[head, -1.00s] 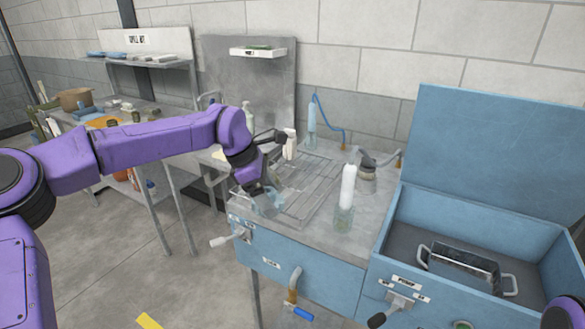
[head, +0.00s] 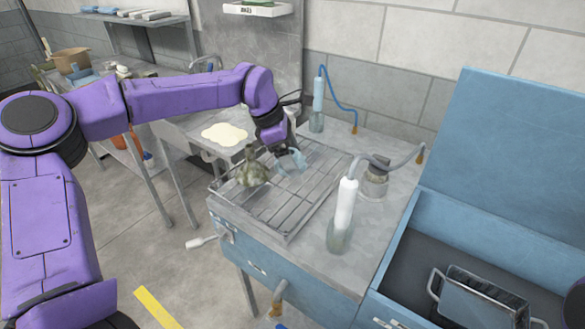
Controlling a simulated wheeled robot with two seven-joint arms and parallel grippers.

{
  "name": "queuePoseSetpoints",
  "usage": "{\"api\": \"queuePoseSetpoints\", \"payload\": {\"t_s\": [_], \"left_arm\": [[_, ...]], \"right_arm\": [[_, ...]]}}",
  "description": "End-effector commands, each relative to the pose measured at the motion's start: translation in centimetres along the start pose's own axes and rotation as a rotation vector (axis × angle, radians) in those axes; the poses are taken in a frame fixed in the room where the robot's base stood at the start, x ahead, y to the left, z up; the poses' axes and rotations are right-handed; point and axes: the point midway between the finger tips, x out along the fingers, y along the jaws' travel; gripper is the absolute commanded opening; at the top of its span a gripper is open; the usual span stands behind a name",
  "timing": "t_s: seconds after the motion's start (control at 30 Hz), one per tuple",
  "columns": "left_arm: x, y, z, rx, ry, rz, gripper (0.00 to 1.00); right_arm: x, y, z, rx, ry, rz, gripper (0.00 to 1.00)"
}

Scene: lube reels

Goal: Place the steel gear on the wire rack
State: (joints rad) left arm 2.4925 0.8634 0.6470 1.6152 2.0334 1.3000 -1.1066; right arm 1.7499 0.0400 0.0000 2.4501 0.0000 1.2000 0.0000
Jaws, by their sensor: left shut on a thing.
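The wire rack (head: 281,214) lies flat on the metal top of the blue bench. My left gripper (head: 286,153) is over the back part of the rack, pointing down. It is shut on a pale blue-grey piece that looks like the steel gear (head: 293,162), partly hidden by the fingers. The gear is low over the bars; I cannot tell whether it touches them. A lumpy olive-grey part (head: 253,171) sits at the rack's left side, left of the gripper. My right gripper is not in view.
A blue-hosed bottle (head: 317,100) stands at the back. The open blue box (head: 455,245) holds a metal tray (head: 482,297). The rack's front is clear.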

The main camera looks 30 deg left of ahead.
Motion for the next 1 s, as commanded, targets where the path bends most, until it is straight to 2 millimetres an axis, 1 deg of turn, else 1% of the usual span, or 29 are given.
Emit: {"api": "queuePoseSetpoints", "payload": {"t_s": [0.03, 0.1, 0.27, 0.43, 0.5, 0.8, 0.83, 0.87, 1.0], "left_arm": [[0.8, 0.0, -0.4, -0.002, 0.001, -0.003, 0.18], [2.0, 0.1, -1.1, -0.004, 0.001, -0.001, 0.18], [4.0, 0.0, -1.9, -0.004, 0.001, -0.001, 0.18], [6.5, 0.0, -3.0, -0.003, 0.0, -0.002, 0.18], [7.0, 0.1, -3.1, -0.001, -0.001, 0.0, 0.18], [7.4, 0.1, -3.2, 0.0, -0.001, 0.0, 0.18], [7.5, 0.0, -3.3, 0.0, 0.0, -0.001, 0.9], [7.4, 0.0, -3.2, 0.0, 0.0, -0.001, 1.0], [7.4, 0.0, -3.2, 0.0, 0.001, -0.001, 1.0]], "right_arm": [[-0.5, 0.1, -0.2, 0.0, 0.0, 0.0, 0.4], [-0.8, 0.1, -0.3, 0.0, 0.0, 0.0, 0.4], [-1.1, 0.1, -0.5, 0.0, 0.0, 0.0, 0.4], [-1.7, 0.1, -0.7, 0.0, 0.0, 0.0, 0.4], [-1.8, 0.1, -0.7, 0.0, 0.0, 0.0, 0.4], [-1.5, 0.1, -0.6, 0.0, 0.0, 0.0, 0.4], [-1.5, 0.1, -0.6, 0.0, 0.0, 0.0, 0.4], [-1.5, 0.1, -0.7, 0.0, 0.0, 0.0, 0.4], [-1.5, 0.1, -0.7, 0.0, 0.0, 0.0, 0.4]]}}
